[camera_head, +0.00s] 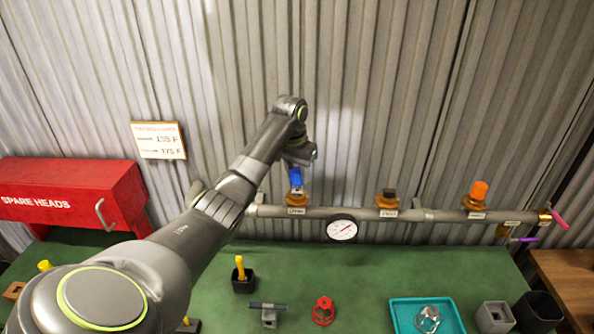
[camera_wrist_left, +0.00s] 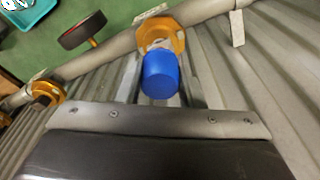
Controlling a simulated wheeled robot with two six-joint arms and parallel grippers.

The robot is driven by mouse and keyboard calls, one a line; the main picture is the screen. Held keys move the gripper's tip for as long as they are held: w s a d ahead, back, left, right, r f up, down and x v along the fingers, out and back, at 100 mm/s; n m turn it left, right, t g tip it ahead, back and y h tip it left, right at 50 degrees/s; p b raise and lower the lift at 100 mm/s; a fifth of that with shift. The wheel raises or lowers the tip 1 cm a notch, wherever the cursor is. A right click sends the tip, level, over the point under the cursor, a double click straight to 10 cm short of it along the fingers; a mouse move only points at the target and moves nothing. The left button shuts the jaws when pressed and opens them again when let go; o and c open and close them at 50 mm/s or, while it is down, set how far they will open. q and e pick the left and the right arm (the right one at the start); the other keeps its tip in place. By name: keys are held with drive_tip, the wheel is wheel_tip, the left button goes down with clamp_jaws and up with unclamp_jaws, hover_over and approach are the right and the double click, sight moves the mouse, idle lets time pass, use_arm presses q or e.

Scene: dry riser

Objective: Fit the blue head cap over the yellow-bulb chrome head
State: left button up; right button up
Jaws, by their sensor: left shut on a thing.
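My left gripper (camera_head: 296,188) is shut on the blue head cap (camera_head: 295,176), above the leftmost orange fitting (camera_head: 297,199) on the wall pipe. In the left wrist view the cap (camera_wrist_left: 160,74) sits between the fingers, in front of the orange fitting (camera_wrist_left: 163,33). The cap and fitting overlap in both views, so I cannot tell whether they touch. No yellow-bulb chrome head is visible at this fitting; anything inside the cap is hidden. A chrome piece (camera_head: 427,319) lies in the teal tray. My right gripper is not in view.
The grey pipe (camera_head: 270,211) carries a gauge (camera_head: 342,229), a middle fitting (camera_head: 387,200) and an orange-capped fitting (camera_head: 479,194). A red cage (camera_head: 323,310), teal tray (camera_head: 398,328) and dark cup (camera_head: 243,284) stand on the green bench. A red box (camera_head: 70,190) is left.

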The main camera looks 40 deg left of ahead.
sight(297, 181)
use_arm(q)
drive_tip(key=shift+f, duration=1.5)
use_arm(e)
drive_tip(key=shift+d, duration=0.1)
use_arm(q)
drive_tip(key=o, duration=1)
